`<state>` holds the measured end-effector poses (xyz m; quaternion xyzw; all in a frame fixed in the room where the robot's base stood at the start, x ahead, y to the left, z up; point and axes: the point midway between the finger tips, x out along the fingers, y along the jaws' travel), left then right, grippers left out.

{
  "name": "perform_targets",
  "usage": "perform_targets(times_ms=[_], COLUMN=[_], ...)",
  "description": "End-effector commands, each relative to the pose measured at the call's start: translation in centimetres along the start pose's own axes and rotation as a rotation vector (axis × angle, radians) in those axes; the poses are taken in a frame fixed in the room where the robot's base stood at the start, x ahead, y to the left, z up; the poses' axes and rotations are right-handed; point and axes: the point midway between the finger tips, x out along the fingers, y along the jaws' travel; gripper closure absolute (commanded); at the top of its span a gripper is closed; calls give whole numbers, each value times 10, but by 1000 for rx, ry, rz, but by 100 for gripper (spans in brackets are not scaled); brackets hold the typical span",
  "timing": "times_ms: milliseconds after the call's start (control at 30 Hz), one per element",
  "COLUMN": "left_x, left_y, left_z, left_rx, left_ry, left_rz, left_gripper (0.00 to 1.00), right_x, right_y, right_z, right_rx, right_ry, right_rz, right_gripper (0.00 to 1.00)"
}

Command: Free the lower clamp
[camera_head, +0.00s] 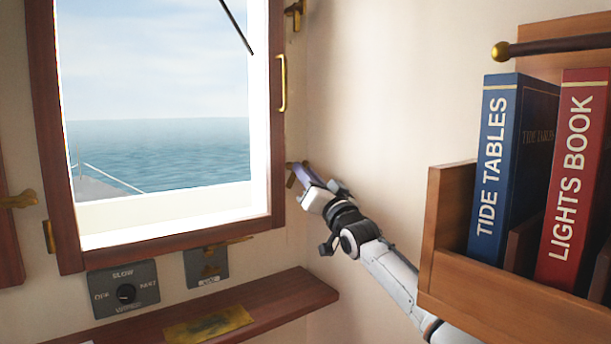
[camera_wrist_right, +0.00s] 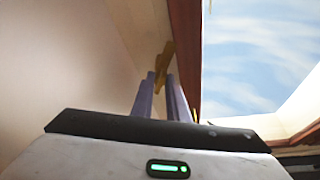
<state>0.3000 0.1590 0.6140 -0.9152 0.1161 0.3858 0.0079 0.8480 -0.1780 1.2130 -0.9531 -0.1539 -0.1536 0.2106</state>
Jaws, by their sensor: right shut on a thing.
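The lower clamp (camera_head: 291,181) is a small brass fitting at the lower right side of the wooden window frame (camera_head: 160,245). It is mostly hidden by my gripper in the head view. My right gripper (camera_head: 298,172) reaches up to it from the lower right, and its purple-grey fingers are at the clamp. In the right wrist view the brass clamp (camera_wrist_right: 164,62) stands upright at the fingertips, and the gripper (camera_wrist_right: 162,82) is shut on it. The upper clamp (camera_head: 295,10) is brass, at the frame's top right. My left gripper is not in view.
A brass handle (camera_head: 282,83) is on the frame's right side. A wooden book rack (camera_head: 445,235) with a blue book (camera_head: 508,160) and a red book (camera_head: 578,180) stands close right of my arm. A wooden shelf (camera_head: 290,292) and a wiper switch panel (camera_head: 122,290) are below the window.

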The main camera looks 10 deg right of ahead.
Motion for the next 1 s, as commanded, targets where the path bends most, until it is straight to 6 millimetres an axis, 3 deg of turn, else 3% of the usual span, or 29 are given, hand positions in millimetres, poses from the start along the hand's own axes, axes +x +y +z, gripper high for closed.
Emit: perform_targets(times_ms=[33, 133, 567, 1000], left_x=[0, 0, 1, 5], left_y=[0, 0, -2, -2], left_z=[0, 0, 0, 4], left_rx=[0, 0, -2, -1], left_ry=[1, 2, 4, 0], left_rz=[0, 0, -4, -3], left_gripper=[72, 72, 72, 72], right_x=[0, 0, -4, -55], right_y=[0, 0, -1, 1], right_z=[1, 1, 2, 2], right_rx=[1, 1, 4, 1], right_ry=[-1, -1, -1, 0], right_rz=[0, 0, -1, 1], right_gripper=[83, 68, 68, 68])
